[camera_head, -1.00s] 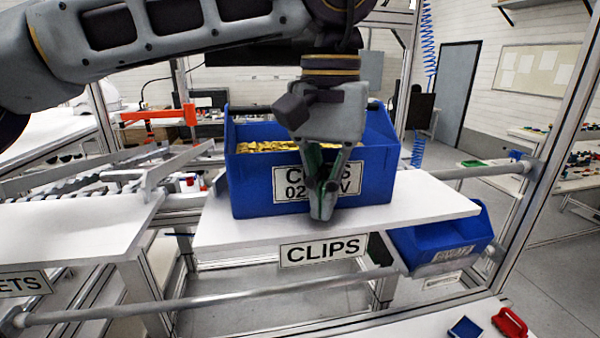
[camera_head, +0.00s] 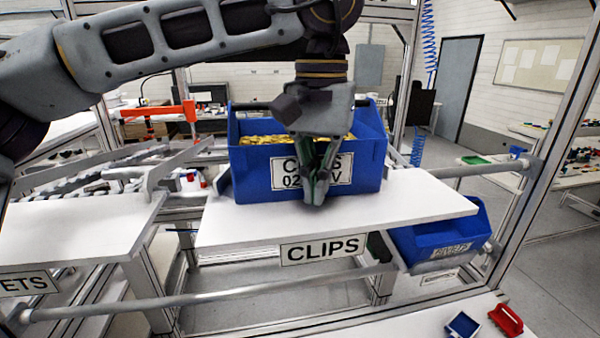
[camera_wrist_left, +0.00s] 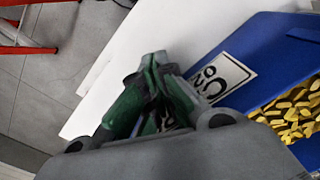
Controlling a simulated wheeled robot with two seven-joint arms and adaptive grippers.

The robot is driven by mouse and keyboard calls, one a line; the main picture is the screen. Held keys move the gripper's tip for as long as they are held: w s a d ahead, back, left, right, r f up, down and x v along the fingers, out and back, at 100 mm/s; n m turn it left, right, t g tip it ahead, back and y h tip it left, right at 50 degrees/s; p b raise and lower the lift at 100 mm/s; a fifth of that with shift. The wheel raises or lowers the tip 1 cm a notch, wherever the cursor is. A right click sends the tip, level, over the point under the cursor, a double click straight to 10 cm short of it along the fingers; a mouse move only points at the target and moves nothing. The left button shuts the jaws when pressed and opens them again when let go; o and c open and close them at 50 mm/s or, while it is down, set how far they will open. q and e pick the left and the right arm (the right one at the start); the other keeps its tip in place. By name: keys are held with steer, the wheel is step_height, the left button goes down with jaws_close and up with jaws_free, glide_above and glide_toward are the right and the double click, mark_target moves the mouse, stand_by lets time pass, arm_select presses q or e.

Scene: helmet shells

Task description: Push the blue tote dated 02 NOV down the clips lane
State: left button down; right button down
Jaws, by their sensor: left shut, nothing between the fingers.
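The blue tote (camera_head: 250,178) stands upright on the white board of the clips lane (camera_head: 410,205). It is full of gold clips, and its front label reads CLIPS and 02 NOV, partly hidden by my gripper. My left gripper (camera_head: 317,195) is shut and empty, pointing down in front of the tote's label; I cannot tell whether it touches. In the left wrist view the shut fingers (camera_wrist_left: 155,65) lie beside the tote's label (camera_wrist_left: 220,78), with gold clips (camera_wrist_left: 295,110) inside the tote. The CLIPS sign (camera_head: 322,249) hangs on the lane's front edge. My right gripper is out of view.
Another blue tote (camera_head: 440,238) sits lower right, below the board. A white board (camera_head: 75,235) lies to the left, across a gap. A metal rail (camera_head: 220,293) runs in front. Small blue and red bins (camera_head: 507,320) stand at bottom right. Bare board lies right of the tote.

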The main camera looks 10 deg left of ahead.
arm_select(q)
steer(key=shift+w+a, duration=0.3)
steer(key=shift+w, duration=0.7)
steer(key=shift+w+a, duration=0.3)
steer(key=shift+w, duration=0.65)
steer(key=s+r, duration=0.3)
steer(key=r, duration=0.5)
steer(key=shift+d, duration=0.45)
